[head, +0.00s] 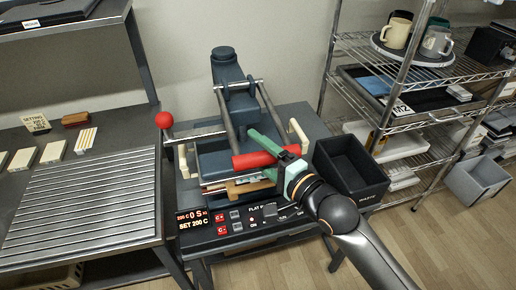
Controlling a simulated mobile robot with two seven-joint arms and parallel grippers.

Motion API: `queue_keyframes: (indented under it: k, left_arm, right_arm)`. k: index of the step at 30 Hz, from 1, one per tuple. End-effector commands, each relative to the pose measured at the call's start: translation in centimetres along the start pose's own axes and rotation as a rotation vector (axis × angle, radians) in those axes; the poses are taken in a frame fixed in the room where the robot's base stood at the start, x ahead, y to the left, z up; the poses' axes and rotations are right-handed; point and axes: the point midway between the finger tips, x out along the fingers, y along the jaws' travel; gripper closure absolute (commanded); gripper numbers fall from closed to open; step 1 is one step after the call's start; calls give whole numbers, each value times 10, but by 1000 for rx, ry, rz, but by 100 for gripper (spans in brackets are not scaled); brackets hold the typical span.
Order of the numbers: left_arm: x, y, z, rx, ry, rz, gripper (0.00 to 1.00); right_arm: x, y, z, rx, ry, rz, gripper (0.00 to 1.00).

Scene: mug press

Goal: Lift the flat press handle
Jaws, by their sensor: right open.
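The flat press (236,95) stands on a dark table against the wall. Its red handle grip (250,161) lies crosswise, low at the front of the press. My right gripper (270,148) is open at the right part of the red grip, with a green finger reaching over behind it. The handle looks lowered. My left gripper is out of view.
A red ball knob (164,120) sticks out left of the press. A control panel (240,220) lies in front. A black waste bin (350,167) stands close on the right. A slatted table (85,195) is at left, a wire rack (455,70) with mugs at right.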

Motion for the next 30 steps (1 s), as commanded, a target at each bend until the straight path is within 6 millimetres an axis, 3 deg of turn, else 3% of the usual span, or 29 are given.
queue_keyframes:
  k: [9, 27, 30]
  left_arm:
    - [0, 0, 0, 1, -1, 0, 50]
    - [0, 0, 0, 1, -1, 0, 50]
    - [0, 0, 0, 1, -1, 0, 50]
  right_arm:
    - [2, 0, 0, 0, 0, 0, 30]
    - [2, 0, 0, 0, 0, 1, 97]
    - [2, 0, 0, 0, 0, 1, 100]
